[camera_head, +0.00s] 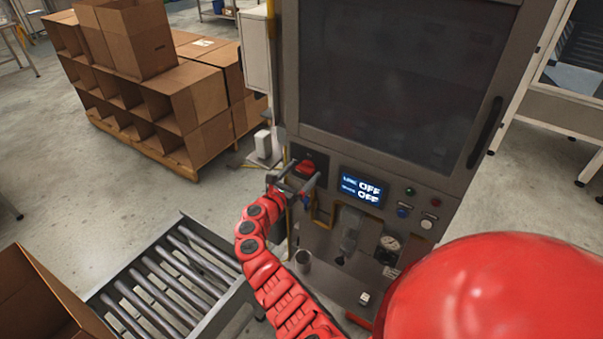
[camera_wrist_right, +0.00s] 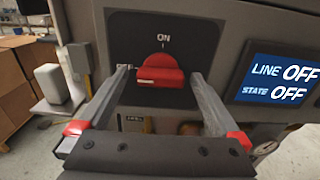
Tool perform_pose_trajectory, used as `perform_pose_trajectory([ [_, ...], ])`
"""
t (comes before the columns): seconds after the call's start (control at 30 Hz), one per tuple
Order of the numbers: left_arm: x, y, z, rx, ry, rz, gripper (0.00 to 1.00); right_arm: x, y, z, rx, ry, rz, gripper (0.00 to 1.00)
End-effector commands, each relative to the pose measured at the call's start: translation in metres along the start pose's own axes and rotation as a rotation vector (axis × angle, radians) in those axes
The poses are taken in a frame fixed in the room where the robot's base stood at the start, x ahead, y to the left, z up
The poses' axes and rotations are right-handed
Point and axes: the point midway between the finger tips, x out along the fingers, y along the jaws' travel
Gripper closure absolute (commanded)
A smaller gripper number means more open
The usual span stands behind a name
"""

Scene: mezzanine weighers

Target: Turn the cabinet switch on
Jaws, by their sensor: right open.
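The cabinet switch is a red rotary knob (camera_wrist_right: 160,72) on a dark plate, with "ON" printed above it; it also shows in the head view (camera_head: 306,167). Its handle lies roughly level. A small label left of it is partly hidden by a finger and unreadable. My right gripper (camera_head: 302,174) is open at the switch, with one finger on each side of the knob in the right wrist view (camera_wrist_right: 161,77). I cannot tell whether either finger touches it. The cabinet display (camera_head: 361,188) reads LINE OFF and STATE OFF. My left gripper is not in view.
The cabinet (camera_head: 400,165) has a dark window above, with buttons (camera_head: 404,211) and a gauge (camera_head: 389,242) right of and below the display. A roller conveyor (camera_head: 180,275) stands at the lower left. Cardboard boxes (camera_head: 165,100) stand behind left. Open floor lies between.

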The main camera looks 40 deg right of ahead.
Motion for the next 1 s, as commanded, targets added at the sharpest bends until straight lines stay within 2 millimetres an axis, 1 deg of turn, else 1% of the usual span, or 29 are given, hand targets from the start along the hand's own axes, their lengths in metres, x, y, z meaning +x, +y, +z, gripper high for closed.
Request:
perform_pose_trajectory([
  [0.13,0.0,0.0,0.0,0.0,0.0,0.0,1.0,0.0,0.0,0.0,-0.001,0.0,0.0,0.0],
  [0.17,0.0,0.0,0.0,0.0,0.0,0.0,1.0,0.0,0.0,0.0,-0.001,0.0,0.0,0.04],
  [0.3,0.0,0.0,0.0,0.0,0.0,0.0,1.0,0.0,0.0,0.0,-0.001,-0.001,0.0,0.29],
  [0.57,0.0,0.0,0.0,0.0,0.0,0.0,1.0,0.0,0.0,0.0,-0.001,-0.001,0.0,0.76],
  [0.6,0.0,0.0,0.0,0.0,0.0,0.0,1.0,0.0,0.0,0.0,-0.001,-0.001,0.0,0.83],
  [0.83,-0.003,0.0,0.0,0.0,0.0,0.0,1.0,0.0,0.0,-0.001,0.016,-0.001,0.0,0.83],
  [1.0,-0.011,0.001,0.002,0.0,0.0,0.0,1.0,-0.001,-0.001,-0.003,0.076,-0.001,0.0,0.83],
])
